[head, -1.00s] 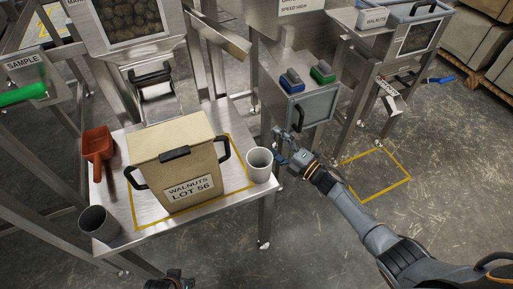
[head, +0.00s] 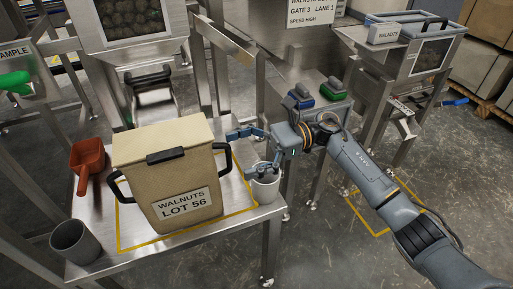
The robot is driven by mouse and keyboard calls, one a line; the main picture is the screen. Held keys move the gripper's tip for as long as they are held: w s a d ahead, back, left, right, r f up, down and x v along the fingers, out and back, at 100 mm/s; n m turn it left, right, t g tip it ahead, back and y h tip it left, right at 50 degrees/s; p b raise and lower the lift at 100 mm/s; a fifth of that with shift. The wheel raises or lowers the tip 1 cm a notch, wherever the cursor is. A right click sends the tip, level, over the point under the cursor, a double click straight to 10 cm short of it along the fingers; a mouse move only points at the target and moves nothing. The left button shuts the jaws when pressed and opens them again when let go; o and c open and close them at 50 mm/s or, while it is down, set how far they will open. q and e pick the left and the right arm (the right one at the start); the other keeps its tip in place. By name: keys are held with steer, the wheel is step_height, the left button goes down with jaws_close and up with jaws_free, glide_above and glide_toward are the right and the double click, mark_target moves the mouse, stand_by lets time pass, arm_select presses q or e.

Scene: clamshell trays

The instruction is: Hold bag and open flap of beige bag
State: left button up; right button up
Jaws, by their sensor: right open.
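The beige bag (head: 150,185), labelled "WALNUTS LOT 56", stands upright on the steel table. Its top flap (head: 163,138) is closed, with a black handle (head: 167,155) at the flap's front edge. A black side handle (head: 225,160) is on the bag's right, and another (head: 112,188) on its left. My right gripper (head: 241,154) is open, with its fingers pointing left at the right side handle. One finger is above and one below, close to the handle; I cannot tell if they touch it. My left gripper is not in view.
A grey cup (head: 266,187) stands just below my right gripper, partly hidden by it. Another grey cup (head: 76,242) is at the table's front left corner. A red scoop (head: 88,160) lies left of the bag. Steel machines stand behind the table (head: 235,228).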

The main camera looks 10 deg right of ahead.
mark_target(199, 165)
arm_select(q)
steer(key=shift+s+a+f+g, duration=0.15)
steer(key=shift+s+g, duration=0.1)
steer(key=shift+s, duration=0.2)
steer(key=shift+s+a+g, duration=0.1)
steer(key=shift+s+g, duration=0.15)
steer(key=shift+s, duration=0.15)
arm_select(e)
steer(key=x, duration=0.8)
steer(key=shift+a+f, duration=0.1)
steer(key=shift+a, duration=0.2)
